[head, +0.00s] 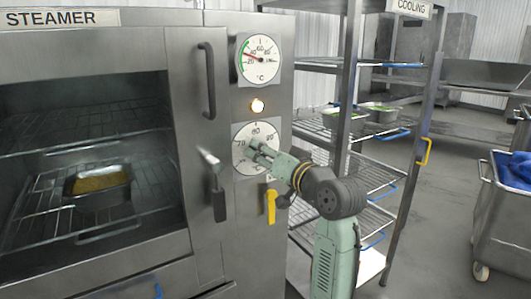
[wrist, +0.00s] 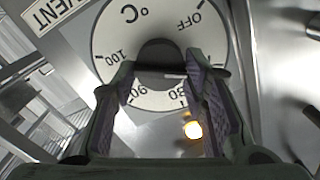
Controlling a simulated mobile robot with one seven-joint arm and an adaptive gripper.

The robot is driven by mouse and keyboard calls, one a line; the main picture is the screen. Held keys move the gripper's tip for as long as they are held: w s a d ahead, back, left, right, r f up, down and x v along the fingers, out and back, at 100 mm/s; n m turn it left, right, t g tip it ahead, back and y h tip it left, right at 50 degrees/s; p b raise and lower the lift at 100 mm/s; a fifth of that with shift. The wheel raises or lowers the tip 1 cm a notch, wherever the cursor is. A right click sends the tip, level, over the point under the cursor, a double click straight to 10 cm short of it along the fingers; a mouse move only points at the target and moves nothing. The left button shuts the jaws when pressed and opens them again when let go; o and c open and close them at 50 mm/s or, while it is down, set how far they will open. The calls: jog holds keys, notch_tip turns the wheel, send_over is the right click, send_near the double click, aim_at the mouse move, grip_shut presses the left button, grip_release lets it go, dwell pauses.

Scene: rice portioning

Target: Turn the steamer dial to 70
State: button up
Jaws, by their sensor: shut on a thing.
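The steamer (head: 188,150) stands at the left. Its white dial (head: 242,160) is on the front panel, below a lit lamp, with 70, 80 and 90 along its top. In the wrist view the dial (wrist: 108,35) is upside down, showing OFF, °C, 100, 90 and 80. The dark round knob (wrist: 160,49) is at its centre. My gripper (head: 258,149) reaches the dial from the right. In the wrist view my gripper (wrist: 160,64) has a finger on each side of the knob and is shut on it. I cannot tell the setting; fingers cover part of the scale.
A temperature gauge (head: 258,59) is above the lamp (head: 257,106). A yellow handle (head: 271,206) is below the dial. A metal pan (head: 101,190) of yellowish food is inside the steamer. A cooling rack (head: 347,105) stands close right of the panel; a cart (head: 500,215) stands farther right.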

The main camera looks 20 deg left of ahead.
jog(key=o, duration=1.1)
jog(key=shift+o, duration=0.2)
jog(key=v, duration=1.2)
